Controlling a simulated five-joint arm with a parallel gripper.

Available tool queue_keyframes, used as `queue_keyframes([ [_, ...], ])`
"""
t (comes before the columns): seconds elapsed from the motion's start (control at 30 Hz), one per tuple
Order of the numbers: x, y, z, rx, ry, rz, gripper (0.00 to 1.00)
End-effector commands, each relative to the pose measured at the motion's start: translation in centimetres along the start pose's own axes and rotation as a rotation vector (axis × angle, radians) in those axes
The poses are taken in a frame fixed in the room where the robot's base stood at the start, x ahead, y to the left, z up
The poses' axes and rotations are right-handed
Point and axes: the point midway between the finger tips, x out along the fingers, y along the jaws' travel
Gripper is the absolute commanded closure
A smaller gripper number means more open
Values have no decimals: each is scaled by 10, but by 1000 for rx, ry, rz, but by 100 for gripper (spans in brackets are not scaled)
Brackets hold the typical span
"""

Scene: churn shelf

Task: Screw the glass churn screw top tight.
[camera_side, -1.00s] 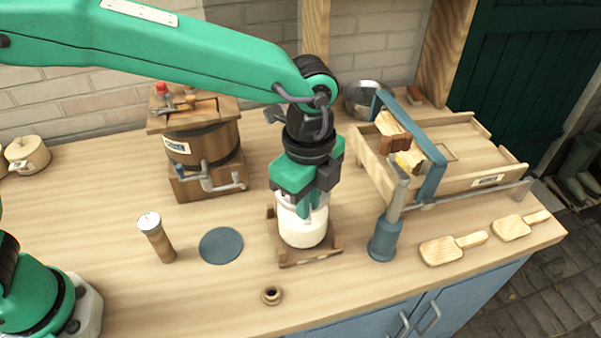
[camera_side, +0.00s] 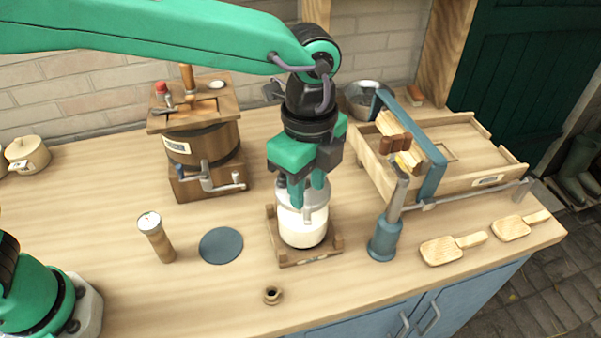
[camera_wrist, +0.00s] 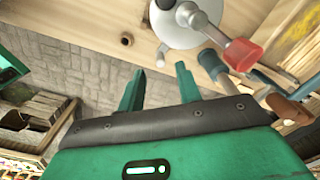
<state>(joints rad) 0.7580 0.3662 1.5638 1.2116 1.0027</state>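The glass churn (camera_side: 302,232) is a pale jar standing upright in a low wooden cradle (camera_side: 290,262) in the side view. Its round pale top (camera_wrist: 185,22) shows at the upper edge of the wrist view. A metal crank with a red knob (camera_wrist: 243,54) reaches out from it. My gripper (camera_side: 308,196) points down at the top of the churn, and its fingers hide part of it in the side view. In the wrist view my gripper (camera_wrist: 158,66) has its two fingers apart with nothing held between them. Whether a finger touches the churn I cannot tell.
A blue pump-like stand (camera_side: 385,240) is close right of the churn, with a wooden tray (camera_side: 465,150) behind. A wooden churn box (camera_side: 203,140) stands back left.

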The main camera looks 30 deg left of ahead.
Motion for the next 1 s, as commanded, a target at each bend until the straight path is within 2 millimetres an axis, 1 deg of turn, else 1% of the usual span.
queue_keyframes([
  [0.03, -8, 0, 0, 0, 2, -3, 66],
  [0.1, -17, 0, 0, 0, 2, -3, 66],
  [0.2, -28, 0, 0, 1, 2, -2, 66],
  [0.33, -38, 0, 0, 1, 1, -1, 66],
  [0.47, -42, 0, 0, 1, 0, 0, 66],
  [0.8, -42, 0, 1, -4, 1, -1, 66],
  [0.87, -44, 0, 4, -15, 3, -4, 66],
  [1.0, -50, 1, 19, -74, 12, -19, 66],
])
